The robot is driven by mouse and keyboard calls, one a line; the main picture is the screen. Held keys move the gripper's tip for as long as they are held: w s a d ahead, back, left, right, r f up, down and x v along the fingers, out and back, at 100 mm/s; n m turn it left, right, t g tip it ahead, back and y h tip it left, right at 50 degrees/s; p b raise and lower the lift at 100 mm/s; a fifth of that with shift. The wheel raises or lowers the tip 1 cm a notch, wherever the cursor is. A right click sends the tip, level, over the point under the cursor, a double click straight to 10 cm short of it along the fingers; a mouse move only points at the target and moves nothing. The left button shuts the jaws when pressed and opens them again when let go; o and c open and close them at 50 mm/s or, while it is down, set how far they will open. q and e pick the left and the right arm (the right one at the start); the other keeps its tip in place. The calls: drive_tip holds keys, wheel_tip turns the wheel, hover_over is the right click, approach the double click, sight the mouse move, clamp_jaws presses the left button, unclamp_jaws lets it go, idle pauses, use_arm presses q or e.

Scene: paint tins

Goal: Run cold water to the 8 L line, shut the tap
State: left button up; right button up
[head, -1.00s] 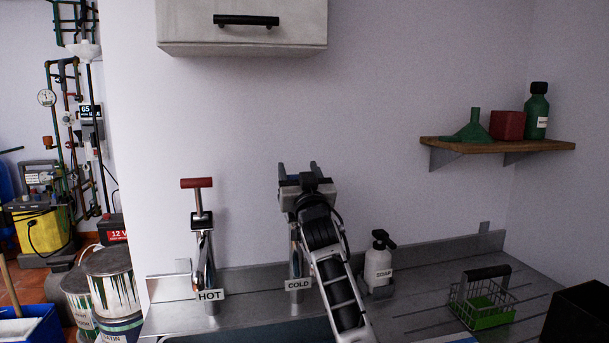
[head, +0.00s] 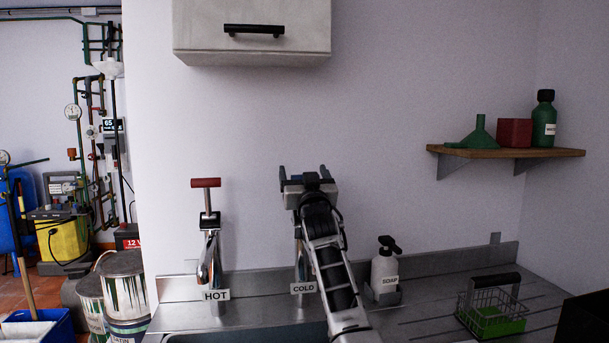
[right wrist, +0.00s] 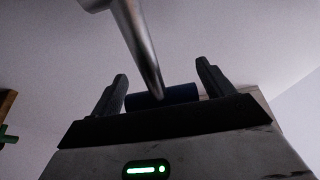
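The cold tap (head: 299,262) stands behind the sink, above its COLD label (head: 304,287), partly hidden by my right arm. My right gripper (head: 305,174) is up at the top of this tap. In the right wrist view, the tap's dark blue bar handle (right wrist: 162,97) lies between the two fingers of my right gripper (right wrist: 165,88). The fingers are wide apart around the handle's ends, with thin gaps seeming to show. The silver tap stem (right wrist: 140,45) crosses in front. My left gripper is out of view. No vessel with an 8 L line and no water stream shows.
The hot tap (head: 209,262) with a red bar handle (head: 206,183) stands to the left. A soap bottle (head: 384,268) and a wire basket (head: 490,310) are to the right. A cabinet (head: 250,40) hangs above; a shelf (head: 505,153) is at right. The sink (head: 250,335) is mostly cut off.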

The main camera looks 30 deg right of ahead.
drive_tip(key=shift+s+a+r, duration=0.1)
drive_tip(key=shift+s+a+f+b, duration=0.15)
drive_tip(key=shift+s+f+b, duration=0.25)
drive_tip(key=s+a+b, duration=0.2)
drive_tip(key=s+a, duration=0.2)
drive_tip(key=s, duration=0.7)
drive_tip(key=shift+a+r, duration=0.15)
drive_tip(key=shift+a, duration=0.25)
drive_tip(key=shift+s, duration=0.1)
